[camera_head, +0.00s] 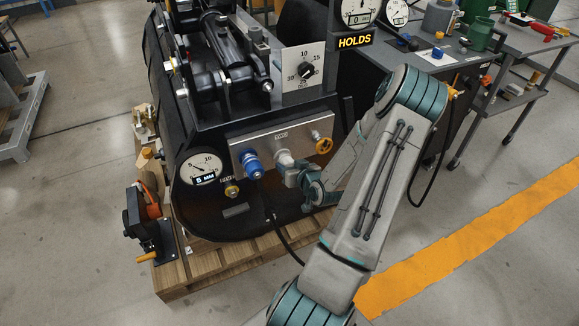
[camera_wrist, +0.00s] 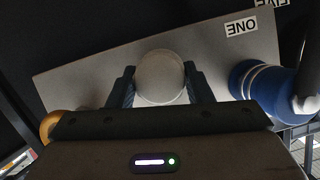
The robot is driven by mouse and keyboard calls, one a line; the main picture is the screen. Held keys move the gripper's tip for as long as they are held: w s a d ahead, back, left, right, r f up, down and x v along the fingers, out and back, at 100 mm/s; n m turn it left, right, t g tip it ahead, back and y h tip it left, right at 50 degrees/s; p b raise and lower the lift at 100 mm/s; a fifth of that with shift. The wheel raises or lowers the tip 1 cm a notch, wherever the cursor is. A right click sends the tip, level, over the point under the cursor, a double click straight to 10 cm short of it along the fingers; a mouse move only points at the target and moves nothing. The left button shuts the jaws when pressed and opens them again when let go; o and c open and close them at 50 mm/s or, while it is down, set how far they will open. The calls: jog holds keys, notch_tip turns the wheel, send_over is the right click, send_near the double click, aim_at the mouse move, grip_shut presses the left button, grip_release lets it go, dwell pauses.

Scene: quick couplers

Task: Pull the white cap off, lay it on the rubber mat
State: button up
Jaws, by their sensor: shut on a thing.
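The white cap (camera_head: 284,157) sits on the grey plate labelled ONE (camera_head: 315,128), just right of the blue coupler (camera_head: 252,163). My gripper (camera_head: 291,166) reaches it from the right and front. In the wrist view the round cap (camera_wrist: 160,77) fills the space between the two fingers of my gripper (camera_wrist: 160,85), which are shut on it. The cap is at the plate; I cannot tell whether any gap has opened behind it. I cannot pick out the rubber mat with certainty.
A gauge (camera_head: 201,169) is at the left. A dark hose (camera_head: 285,240) hangs below. The grey workbench (camera_head: 470,68) at the right bears several small parts. The machine stands on a wooden pallet (camera_head: 215,266).

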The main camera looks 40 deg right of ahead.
jog(key=shift+s+a, duration=0.25)
jog(key=shift+s, duration=0.8)
jog(key=shift+s+a, duration=0.2)
jog(key=shift+s, duration=0.85)
jog(key=shift+s+a+b, duration=0.2)
jog(key=shift+s+a, duration=0.05)
jog(key=shift+s, duration=0.75)
jog(key=shift+s+a+b, duration=0.2)
jog(key=shift+s+a, duration=0.05)
jog(key=shift+s, duration=0.7)
